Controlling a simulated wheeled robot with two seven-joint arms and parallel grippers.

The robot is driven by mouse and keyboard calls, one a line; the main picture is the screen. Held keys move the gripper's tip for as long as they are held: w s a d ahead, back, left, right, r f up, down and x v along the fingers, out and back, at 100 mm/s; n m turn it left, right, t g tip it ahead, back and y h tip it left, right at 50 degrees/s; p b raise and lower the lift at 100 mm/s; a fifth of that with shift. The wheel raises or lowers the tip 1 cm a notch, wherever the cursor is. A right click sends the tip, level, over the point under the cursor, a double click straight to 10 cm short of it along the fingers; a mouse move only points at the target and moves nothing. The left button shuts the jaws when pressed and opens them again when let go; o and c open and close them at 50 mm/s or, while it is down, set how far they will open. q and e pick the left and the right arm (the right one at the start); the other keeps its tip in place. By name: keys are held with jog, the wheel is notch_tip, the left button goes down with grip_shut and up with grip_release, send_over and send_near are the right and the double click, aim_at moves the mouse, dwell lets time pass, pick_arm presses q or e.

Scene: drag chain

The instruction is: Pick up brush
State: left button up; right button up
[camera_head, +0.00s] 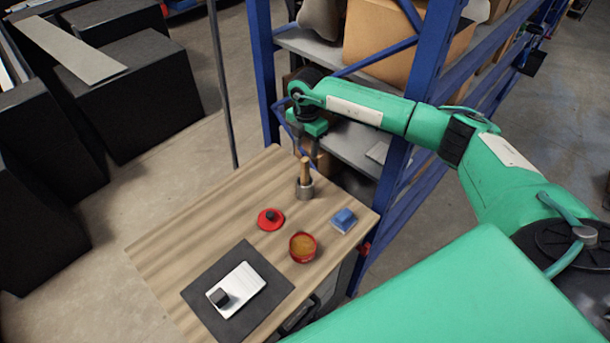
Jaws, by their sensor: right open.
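The brush (305,171) has a light wooden handle. It stands upright in a small grey cup (305,190) near the back right edge of the wooden table (190,226), and its lower end is hidden in the cup. My right gripper (308,150) hangs from the green arm just above and behind the brush top in the picture. It is open, with nothing seen between its fingers. The exact gap between the fingertips and the brush is hard to tell. My left gripper is not in view.
A red dish with a dark knob (270,219), a red bowl (303,247) and a blue block (343,220) sit near the cup. A black mat (200,297) holds a white sheet (245,287) and a dark block (219,297). A blue shelf rack (262,70) stands behind.

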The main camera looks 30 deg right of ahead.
aim_at(305, 159)
notch_tip(305, 159, down, 4)
jog(key=shift+r, duration=0.25)
jog(key=shift+w+a+f+b, duration=0.1)
jog(key=shift+f+b, duration=0.65)
jog(key=shift+f, duration=0.65)
jog(key=shift+a+f+b, duration=0.1)
jog(key=shift+f+b, duration=0.65)
jog(key=shift+f, duration=0.6)
jog(key=shift+r, duration=0.1)
grip_shut()
